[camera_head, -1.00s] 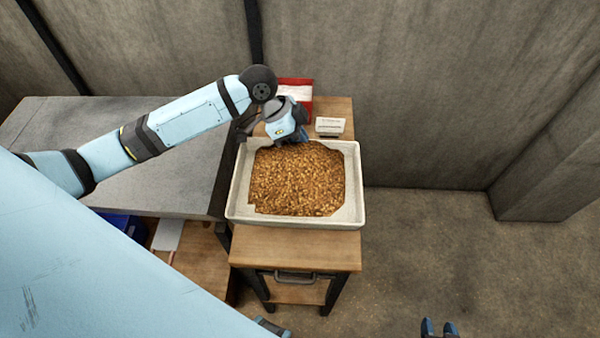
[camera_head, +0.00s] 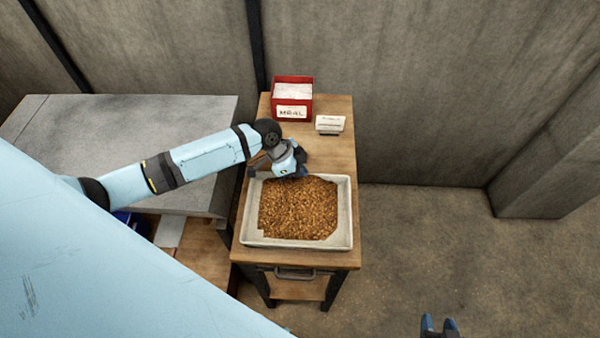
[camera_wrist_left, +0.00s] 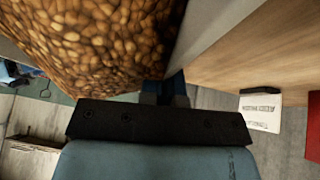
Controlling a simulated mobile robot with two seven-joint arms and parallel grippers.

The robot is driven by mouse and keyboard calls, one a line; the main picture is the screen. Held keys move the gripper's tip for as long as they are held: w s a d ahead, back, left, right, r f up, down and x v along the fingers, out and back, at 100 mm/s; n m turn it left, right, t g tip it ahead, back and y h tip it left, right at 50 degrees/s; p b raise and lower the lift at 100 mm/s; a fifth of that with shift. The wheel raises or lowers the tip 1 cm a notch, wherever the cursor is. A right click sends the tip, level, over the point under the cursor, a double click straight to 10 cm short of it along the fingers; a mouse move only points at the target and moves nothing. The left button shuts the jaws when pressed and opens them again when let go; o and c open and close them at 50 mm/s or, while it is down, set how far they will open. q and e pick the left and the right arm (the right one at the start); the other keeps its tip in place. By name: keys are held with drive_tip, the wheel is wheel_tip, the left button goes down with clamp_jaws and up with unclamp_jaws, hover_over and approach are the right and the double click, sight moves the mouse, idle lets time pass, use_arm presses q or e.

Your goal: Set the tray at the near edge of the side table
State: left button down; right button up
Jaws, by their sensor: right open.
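The pale tray (camera_head: 346,215) holds brown grain (camera_head: 298,208) and lies level over the near part of the wooden side table (camera_head: 340,160). Its near rim is a little inside the table's near edge. I cannot tell whether its base touches the top. My left gripper (camera_head: 296,172) is shut on the tray's far rim; the wrist hides part of that rim. In the left wrist view, the dark fingers (camera_wrist_left: 172,92) meet the tray wall (camera_wrist_left: 215,22) beside the grain. My right gripper (camera_head: 440,328) is open and empty at the bottom of the head view, apart from the table.
A red box (camera_head: 292,100) with a white label and a small white card (camera_head: 330,124) stand at the table's far end. A grey counter (camera_head: 120,150) adjoins on the left. Walls stand behind, and the floor on the right (camera_head: 420,240) is clear.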

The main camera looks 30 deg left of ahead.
use_arm(q)
drive_tip(key=shift+f, duration=0.1)
drive_tip(key=c, duration=1.7)
unclamp_jaws()
drive_tip(key=shift+f, duration=0.15)
drive_tip(key=o, duration=0.4)
drive_tip(key=shift+c, duration=0.2)
drive_tip(key=shift+r, duration=0.25)
drive_tip(key=shift+a+r, duration=0.25)
drive_tip(key=shift+r, duration=0.05)
drive_tip(key=b+v, duration=0.1)
drive_tip(key=v, duration=1)
